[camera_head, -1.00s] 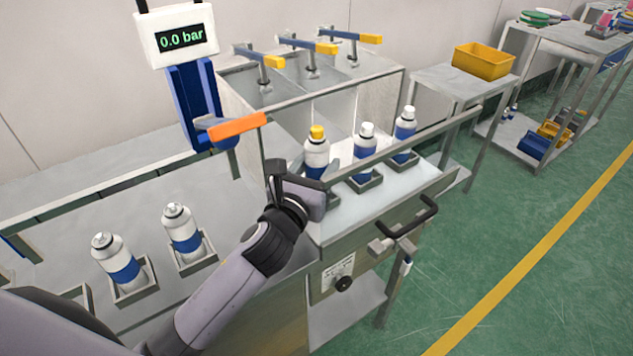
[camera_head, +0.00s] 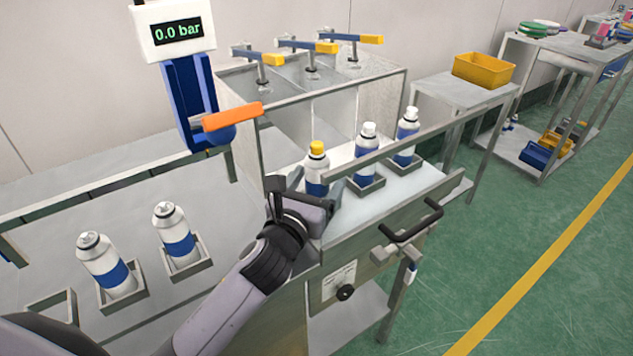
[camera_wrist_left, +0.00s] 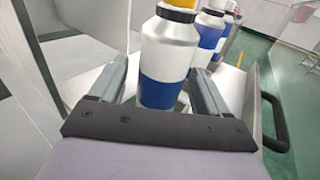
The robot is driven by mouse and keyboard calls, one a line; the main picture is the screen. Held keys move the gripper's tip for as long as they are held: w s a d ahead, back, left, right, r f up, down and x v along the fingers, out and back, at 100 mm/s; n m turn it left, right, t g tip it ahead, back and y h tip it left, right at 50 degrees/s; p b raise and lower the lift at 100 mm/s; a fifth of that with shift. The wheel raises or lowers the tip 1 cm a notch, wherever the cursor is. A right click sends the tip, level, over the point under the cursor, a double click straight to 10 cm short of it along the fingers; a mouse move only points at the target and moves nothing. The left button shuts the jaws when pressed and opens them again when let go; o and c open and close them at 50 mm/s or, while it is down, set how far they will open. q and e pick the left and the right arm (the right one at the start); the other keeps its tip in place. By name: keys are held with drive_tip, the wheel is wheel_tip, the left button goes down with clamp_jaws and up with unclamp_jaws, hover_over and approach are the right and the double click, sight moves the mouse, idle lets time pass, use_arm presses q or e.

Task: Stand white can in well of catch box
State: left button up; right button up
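A white can with a blue band and yellow cap (camera_head: 317,150) stands upright in the three-bay metal box's front row; it also shows in the left wrist view (camera_wrist_left: 170,45). My left gripper (camera_head: 312,190) is at this can. In the left wrist view its two fingers (camera_wrist_left: 160,85) are spread on either side of the can, with a gap at the left. Two similar cans with white caps (camera_head: 367,142) (camera_head: 407,130) stand in square holders to the right. I cannot tell which part is the catch box. My right gripper is not in view.
Two more blue-banded cans (camera_head: 105,265) (camera_head: 175,232) stand in square wells on the left bench. An empty square frame (camera_head: 52,312) lies further left. A gauge reading 0.0 bar (camera_head: 178,32) stands behind. A metal rail (camera_head: 385,138) runs along the box front.

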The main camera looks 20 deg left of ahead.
use_arm(q)
drive_tip(key=shift+r, duration=0.2)
drive_tip(key=s, duration=1)
drive_tip(key=shift+s+a+f, duration=0.1)
drive_tip(key=shift+s+a, duration=0.15)
drive_tip(key=shift+a, duration=0.15)
drive_tip(key=shift+s, duration=0.75)
